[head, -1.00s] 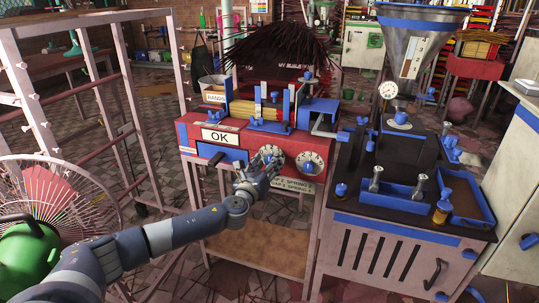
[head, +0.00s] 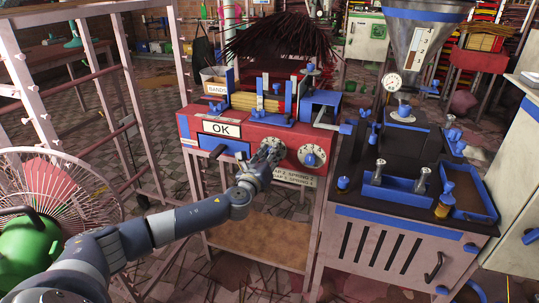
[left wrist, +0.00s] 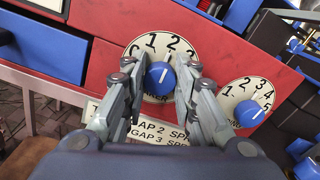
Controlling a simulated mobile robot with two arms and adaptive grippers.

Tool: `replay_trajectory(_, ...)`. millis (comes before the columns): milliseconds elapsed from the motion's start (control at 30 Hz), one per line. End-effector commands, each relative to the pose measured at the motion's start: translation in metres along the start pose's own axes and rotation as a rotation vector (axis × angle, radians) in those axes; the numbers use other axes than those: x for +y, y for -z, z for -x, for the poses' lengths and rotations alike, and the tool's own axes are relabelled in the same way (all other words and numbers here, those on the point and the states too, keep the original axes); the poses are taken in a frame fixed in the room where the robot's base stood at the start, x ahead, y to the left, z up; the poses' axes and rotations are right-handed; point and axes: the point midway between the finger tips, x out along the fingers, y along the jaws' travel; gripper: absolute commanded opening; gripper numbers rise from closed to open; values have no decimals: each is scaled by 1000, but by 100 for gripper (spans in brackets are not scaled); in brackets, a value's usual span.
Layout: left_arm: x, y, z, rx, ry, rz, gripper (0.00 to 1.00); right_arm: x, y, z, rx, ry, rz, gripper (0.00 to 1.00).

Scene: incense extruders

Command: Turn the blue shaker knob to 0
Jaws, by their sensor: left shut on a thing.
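The blue shaker knob (left wrist: 160,75) sits on a white numbered dial (left wrist: 142,44) on the red panel. The label under it is mostly hidden; its end reads "KER". The white line on the knob points up and slightly right, near the 2. My left gripper (left wrist: 161,78) has one finger on each side of the knob and is shut on it. My right gripper is in neither view.
A second blue knob (left wrist: 249,113) on its own numbered dial is close to the right of my fingers. A blue drawer front (head: 222,147) lies to the left, under the OK sign (head: 221,128). A dark-topped cabinet (head: 388,225) stands to the right.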

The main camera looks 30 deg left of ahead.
Motion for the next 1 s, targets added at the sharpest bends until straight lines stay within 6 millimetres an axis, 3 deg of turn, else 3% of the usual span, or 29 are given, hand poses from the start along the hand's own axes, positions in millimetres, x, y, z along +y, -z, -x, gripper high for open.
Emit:
replay_trajectory(267, 1, 2, 0, 2, -1, 159, 3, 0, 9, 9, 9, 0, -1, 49)
replay_trajectory(1000, 3, 2, 0, 0, -1, 850, 3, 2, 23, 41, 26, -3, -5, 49)
